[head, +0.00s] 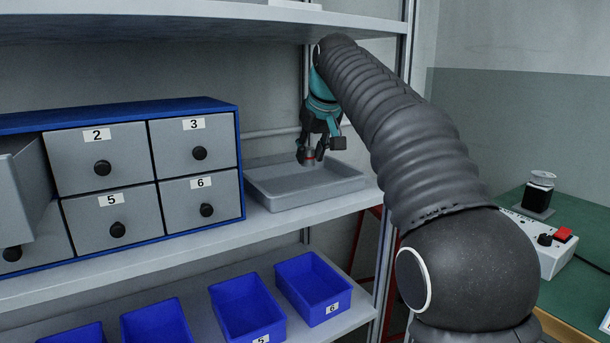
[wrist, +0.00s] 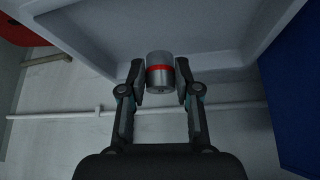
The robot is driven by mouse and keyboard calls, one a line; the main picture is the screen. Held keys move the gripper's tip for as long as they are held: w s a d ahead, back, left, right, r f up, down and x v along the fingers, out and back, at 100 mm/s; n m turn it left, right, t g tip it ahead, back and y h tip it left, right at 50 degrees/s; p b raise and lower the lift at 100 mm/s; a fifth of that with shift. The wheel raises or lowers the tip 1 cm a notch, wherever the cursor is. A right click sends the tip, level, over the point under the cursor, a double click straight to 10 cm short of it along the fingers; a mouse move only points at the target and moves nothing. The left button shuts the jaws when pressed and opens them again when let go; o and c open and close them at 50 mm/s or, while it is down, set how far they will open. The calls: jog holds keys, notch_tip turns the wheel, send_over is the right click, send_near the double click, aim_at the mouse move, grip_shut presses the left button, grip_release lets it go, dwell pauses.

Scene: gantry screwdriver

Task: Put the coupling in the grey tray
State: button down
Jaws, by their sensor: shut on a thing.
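The coupling (wrist: 160,73) is a small metal cylinder with a red band, seen between the fingertips in the wrist view. My gripper (wrist: 160,85) is shut on it from both sides. In the head view my gripper (head: 310,155) points down over the grey tray (head: 258,190), and the coupling (head: 309,156) shows small between the fingers. The tray is shallow and stands on the shelf to the right of the drawer cabinet. The coupling appears over the tray's back part; I cannot tell whether it touches the tray floor.
A blue cabinet (head: 240,140) with grey numbered drawers stands left of the tray, one upper-left drawer (head: 22,190) pulled out. A shelf board (head: 200,12) is overhead. Blue bins (head: 310,285) stand on the lower shelf. A shelf post (head: 384,265) is at the right.

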jog(key=shift+w+a+f, duration=0.25)
jog(key=shift+a+f, duration=0.2)
jog(key=shift+a, duration=0.25)
jog(key=shift+f+b, duration=0.85)
jog(key=shift+f, duration=1.2)
jog(key=shift+f, duration=0.1)
jog(key=c, duration=0.8)
grip_release()
